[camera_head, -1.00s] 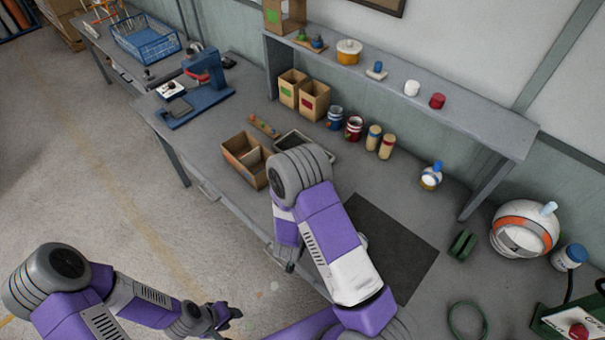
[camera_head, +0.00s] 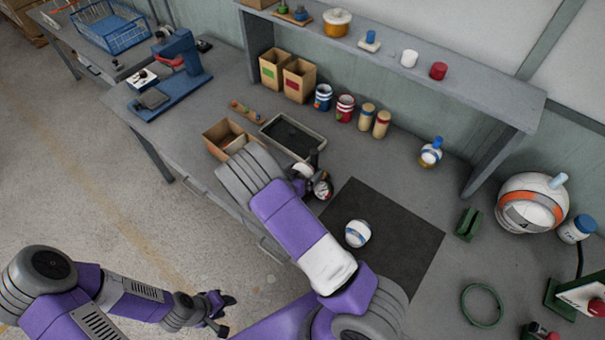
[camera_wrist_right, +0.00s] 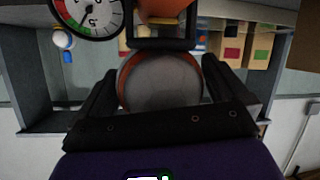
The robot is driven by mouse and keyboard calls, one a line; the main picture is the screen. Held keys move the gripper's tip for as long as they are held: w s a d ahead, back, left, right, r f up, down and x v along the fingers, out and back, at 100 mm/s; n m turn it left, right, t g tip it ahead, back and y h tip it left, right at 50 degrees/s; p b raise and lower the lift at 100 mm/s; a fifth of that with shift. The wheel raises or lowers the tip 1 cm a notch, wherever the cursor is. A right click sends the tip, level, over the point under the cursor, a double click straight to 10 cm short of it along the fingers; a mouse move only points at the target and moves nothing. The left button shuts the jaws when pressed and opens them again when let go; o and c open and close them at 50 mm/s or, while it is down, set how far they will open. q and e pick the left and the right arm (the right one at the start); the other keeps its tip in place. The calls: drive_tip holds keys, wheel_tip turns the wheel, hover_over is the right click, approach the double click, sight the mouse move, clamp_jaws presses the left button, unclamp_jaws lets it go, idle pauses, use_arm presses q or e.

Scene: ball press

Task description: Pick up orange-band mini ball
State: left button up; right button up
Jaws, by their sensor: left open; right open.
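In the right wrist view, a rounded pale grey thing with an orange rim (camera_wrist_right: 160,82), likely the orange-band mini ball, lies between the spread fingers of my open right gripper (camera_wrist_right: 159,68). Contact with the fingers cannot be told. In the head view my right arm hides most of this spot; a small whitish round shape (camera_head: 303,170) shows beside the arm. My left gripper (camera_head: 225,313) is open and empty over the floor at lower left.
A gauge (camera_wrist_right: 92,14) is close to the right gripper. A blue-banded white ball (camera_head: 357,233) sits on the black mat (camera_head: 405,245). A large orange-banded ball (camera_head: 532,203) stands at right. A tray (camera_head: 293,135), cans and boxes stand behind the arm.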

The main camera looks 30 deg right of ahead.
drive_tip(key=shift+w+d+f, duration=0.15)
drive_tip(key=shift+d, duration=0.15)
drive_tip(key=shift+c, duration=0.5)
drive_tip(key=c, duration=0.7)
